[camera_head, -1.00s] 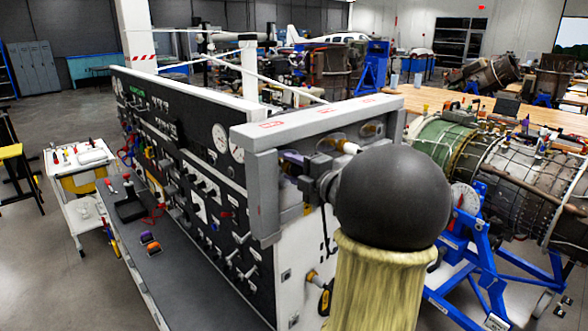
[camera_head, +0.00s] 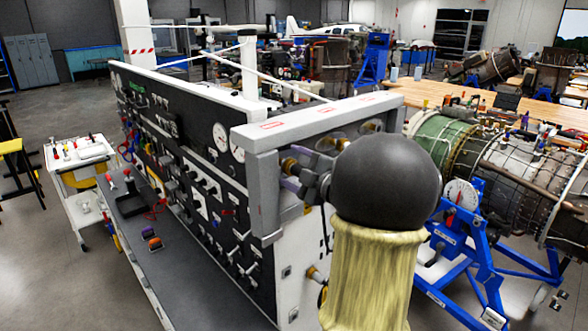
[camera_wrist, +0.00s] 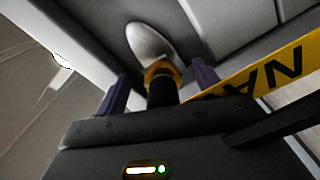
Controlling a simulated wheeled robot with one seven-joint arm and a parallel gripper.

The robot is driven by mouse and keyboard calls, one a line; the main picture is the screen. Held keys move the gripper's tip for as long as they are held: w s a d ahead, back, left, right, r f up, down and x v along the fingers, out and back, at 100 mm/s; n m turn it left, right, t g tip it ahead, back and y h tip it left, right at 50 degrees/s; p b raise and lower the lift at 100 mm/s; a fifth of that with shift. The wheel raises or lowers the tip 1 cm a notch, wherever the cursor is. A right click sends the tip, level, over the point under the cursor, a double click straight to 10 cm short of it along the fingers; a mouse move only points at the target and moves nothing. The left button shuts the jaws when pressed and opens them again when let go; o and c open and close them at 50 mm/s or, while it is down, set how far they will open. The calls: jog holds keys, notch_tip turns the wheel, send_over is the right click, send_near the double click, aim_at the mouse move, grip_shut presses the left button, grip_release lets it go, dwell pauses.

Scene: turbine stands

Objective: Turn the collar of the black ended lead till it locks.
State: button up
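The black ended lead (camera_wrist: 162,95) shows in the wrist view, its brass-yellow collar (camera_wrist: 162,71) against a silver oval fitting (camera_wrist: 150,45) on a grey panel. My gripper (camera_wrist: 160,88) has one purple finger on each side of the lead, with visible gaps, so it is open. In the head view my gripper (camera_head: 292,184) is at the left part of the stand's recessed end panel, just below a brass collar (camera_head: 289,165). The locking features of the collar are too small to make out.
More brass fittings (camera_head: 343,142) sit to the right in the same recess, under the grey frame (camera_head: 320,116). Another yellow-collared connector (camera_head: 316,274) is lower on the white side. A yellow strip with black letters (camera_wrist: 270,75) crosses close by my right finger.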

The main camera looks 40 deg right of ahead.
jog(key=shift+o, duration=0.8)
jog(key=shift+s+f, duration=0.1)
jog(key=shift+s, duration=0.1)
jog(key=s, duration=0.2)
jog(key=s+b, duration=0.1)
jog(key=s, duration=0.1)
jog(key=shift+s+d, duration=0.2)
jog(key=shift+s, duration=0.15)
